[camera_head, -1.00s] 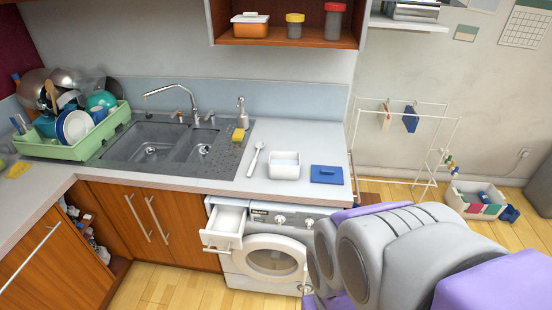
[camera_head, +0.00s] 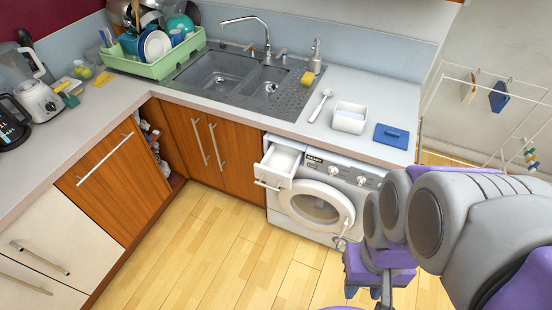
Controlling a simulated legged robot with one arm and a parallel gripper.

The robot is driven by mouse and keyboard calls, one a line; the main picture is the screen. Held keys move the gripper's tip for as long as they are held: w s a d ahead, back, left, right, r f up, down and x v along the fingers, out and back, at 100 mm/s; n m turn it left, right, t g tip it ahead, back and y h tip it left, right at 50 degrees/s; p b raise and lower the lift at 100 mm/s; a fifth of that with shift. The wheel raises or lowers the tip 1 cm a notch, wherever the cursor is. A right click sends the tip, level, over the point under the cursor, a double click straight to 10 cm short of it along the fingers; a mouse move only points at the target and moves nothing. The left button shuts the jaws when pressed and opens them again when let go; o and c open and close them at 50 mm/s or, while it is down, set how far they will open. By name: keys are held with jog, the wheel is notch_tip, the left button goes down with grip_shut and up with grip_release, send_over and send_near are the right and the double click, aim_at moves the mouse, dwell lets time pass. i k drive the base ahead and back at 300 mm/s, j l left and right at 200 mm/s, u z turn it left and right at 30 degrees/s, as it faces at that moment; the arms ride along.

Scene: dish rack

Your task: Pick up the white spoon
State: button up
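The white spoon (camera_head: 321,105) lies on the light countertop, between the sink's drainboard and a small white container. Its bowl end points toward the back and its handle toward the front edge. My arm, grey and purple, fills the lower right of the view, well in front of the counter and apart from the spoon. Part of my gripper (camera_head: 385,285) seems to show below the arm as purple and dark parts. Its fingertips are not clear, so I cannot tell whether it is open or shut.
A white container (camera_head: 349,118) and a blue lid (camera_head: 391,134) sit right of the spoon. A yellow sponge (camera_head: 307,78) and soap dispenser (camera_head: 316,57) stand behind it. The washing machine's drawer (camera_head: 279,166) juts out below. The wooden floor (camera_head: 220,250) in front is clear.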

aim_at(327, 93)
jog(key=i+l, duration=0.2)
jog(key=i, duration=0.2)
jog(key=i+l, duration=0.2)
jog(key=i, duration=0.2)
jog(key=i+l+u, duration=0.1)
jog(key=i, duration=0.3)
jog(key=l, duration=0.05)
